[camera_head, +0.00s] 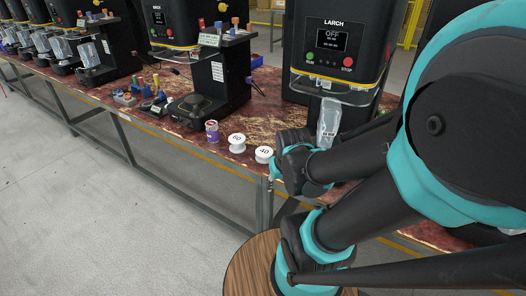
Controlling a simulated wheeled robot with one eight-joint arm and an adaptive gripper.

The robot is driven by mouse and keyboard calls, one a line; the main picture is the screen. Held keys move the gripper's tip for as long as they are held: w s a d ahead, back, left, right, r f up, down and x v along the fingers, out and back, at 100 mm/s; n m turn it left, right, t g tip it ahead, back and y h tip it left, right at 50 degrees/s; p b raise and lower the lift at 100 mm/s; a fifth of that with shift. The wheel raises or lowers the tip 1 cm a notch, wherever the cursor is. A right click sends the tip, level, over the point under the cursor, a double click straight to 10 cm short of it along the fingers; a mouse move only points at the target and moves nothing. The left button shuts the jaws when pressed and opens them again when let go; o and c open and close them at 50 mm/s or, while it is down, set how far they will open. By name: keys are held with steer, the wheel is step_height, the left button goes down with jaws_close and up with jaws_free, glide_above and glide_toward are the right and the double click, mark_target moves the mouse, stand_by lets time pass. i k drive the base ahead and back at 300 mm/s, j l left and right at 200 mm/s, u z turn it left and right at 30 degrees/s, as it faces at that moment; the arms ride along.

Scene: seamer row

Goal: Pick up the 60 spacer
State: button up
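The 60 spacer (237,147) is a white spool-like piece with a dark number on its top face. It stands upright near the front edge of the dark red, worn bench (185,142) in the head view. A similar white spacer marked 40 (263,156) stands just to its right, close to my arm. A small purple-and-red can-like item (212,131) stands to the left of the 60 spacer. My arm's dark and teal links fill the right side. My gripper's fingers do not show. The 60 spacer stands clear of the visible arm parts.
A LARCH machine (333,52) with a clear bag or pouch (328,122) stands behind my arm. A black fixture (209,92) and small coloured tools (152,100) are to the left. A round wooden top (248,272) is below my arm. Open grey floor lies front left.

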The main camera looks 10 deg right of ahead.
mark_target(238, 140)
steer(key=j+z, duration=0.3)
steer(key=z, duration=0.15)
steer(key=j+z, duration=0.65)
steer(key=z, duration=0.25)
